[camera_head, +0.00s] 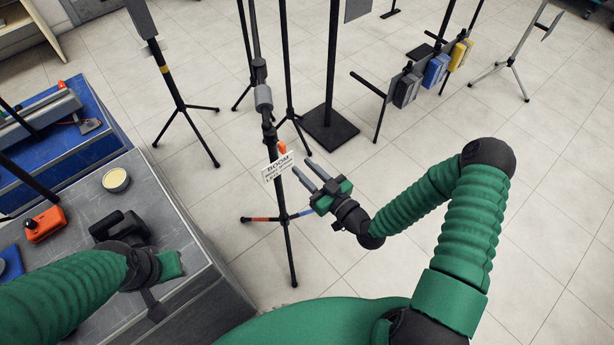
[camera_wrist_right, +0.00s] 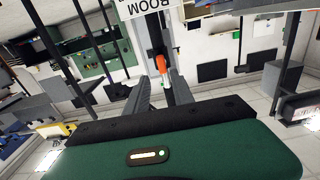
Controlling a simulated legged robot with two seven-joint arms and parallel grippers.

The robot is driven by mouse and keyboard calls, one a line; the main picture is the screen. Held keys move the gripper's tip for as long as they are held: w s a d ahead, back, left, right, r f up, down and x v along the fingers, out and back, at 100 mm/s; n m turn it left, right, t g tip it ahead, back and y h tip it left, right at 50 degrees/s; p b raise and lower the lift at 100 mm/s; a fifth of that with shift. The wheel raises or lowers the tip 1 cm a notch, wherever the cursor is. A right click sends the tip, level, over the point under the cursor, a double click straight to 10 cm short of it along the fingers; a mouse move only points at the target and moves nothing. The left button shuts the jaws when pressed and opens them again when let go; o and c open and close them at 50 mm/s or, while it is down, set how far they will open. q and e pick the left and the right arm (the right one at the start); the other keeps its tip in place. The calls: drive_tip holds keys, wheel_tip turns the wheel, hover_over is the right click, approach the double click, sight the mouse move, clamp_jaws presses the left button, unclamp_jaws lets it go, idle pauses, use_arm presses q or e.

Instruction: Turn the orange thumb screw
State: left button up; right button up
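The orange thumb screw (camera_head: 282,147) sits on the dark upright stand pole (camera_head: 274,190), just above a white label (camera_head: 278,167) reading BOOM. In the right wrist view the orange screw (camera_wrist_right: 161,64) shows ahead, between and beyond the finger lines. My right gripper (camera_head: 304,172) is open and empty, its two grey fingers pointing toward the pole, a little below and right of the screw and apart from it. The open fingers also show in the right wrist view (camera_wrist_right: 160,86). My left gripper (camera_head: 168,268) is over the grey cart top at left; its fingers are not clear.
The grey cart (camera_head: 190,240) carries a round tin (camera_head: 116,180), an orange box (camera_head: 45,224) and a black object (camera_head: 120,225). Several tripod stands and a black square base (camera_head: 331,128) stand behind.

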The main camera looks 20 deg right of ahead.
sight(284, 151)
drive_tip(key=x, duration=0.7)
drive_tip(key=shift+w+b, duration=0.35)
drive_tip(key=shift+b, duration=0.1)
drive_tip(key=shift+a, duration=0.4)
drive_tip(key=c, duration=0.3)
clamp_jaws()
